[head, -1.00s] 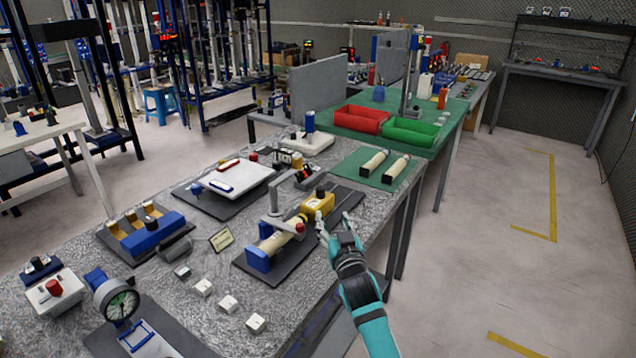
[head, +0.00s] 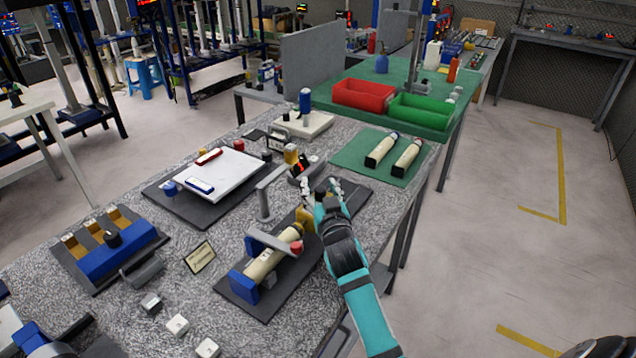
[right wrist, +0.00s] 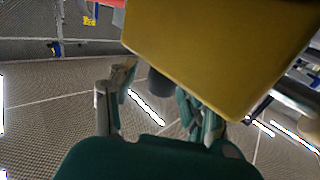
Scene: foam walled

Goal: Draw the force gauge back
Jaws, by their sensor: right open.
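The force gauge (head: 303,215) is a yellow block on a dark base plate (head: 262,303); in the head view my right gripper and hand hide most of it. In the right wrist view its yellow body (right wrist: 225,50) fills the top, with a dark round knob (right wrist: 160,83) below it. My right gripper (head: 321,192) is open at the gauge, its fingers spread on either side of the knob in the wrist view (right wrist: 160,100). I cannot tell whether they touch it. A cream cylinder (head: 268,262) lies in a blue holder in front of the gauge.
A grey post with an arm (head: 265,195) stands left of the gauge. A white board (head: 218,170) lies further left, and a green mat (head: 350,155) with two cream cylinders is behind. Red (head: 362,95) and green (head: 420,112) bins stand beyond.

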